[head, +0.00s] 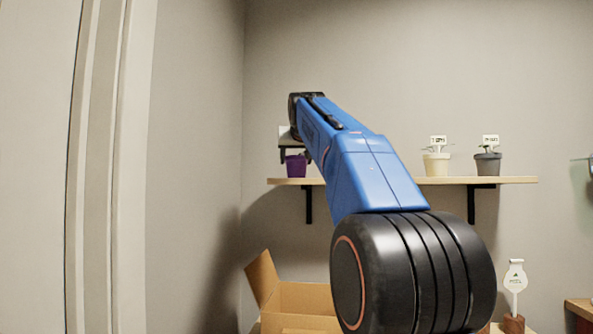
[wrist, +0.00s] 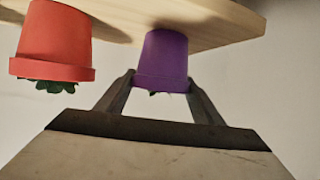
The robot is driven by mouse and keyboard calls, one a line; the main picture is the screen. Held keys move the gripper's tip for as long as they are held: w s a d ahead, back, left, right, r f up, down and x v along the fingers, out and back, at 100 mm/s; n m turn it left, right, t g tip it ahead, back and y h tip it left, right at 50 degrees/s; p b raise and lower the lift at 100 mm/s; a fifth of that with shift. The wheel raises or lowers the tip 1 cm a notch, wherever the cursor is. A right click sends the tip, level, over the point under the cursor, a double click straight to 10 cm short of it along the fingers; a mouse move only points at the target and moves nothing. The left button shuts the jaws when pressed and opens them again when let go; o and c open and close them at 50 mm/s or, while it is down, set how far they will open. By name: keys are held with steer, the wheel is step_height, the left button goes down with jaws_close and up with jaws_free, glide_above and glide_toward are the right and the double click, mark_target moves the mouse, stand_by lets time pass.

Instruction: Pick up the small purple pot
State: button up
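The small purple pot (head: 296,166) stands upright near the left end of the wall shelf in the head view. In the wrist view, which looks upside down, the purple pot (wrist: 162,58) shows with a bit of green at its rim. My gripper (wrist: 160,80) has its two fingers apart, one on each side of the pot's rim. The fingertips are very close to the rim; whether they touch it I cannot tell. In the head view my gripper (head: 292,152) is at the pot, partly hidden behind my blue arm.
A red pot (wrist: 55,40) with a green plant stands beside the purple one on the wooden shelf (wrist: 215,20). A cream pot (head: 437,164) and a dark grey pot (head: 488,164) stand farther right. An open cardboard box (head: 305,298) is below.

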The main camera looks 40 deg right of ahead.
steer(key=c, duration=0.5)
steer(key=shift+o, duration=0.2)
steer(key=shift+r, duration=0.15)
step_height(320, 180, up, 10)
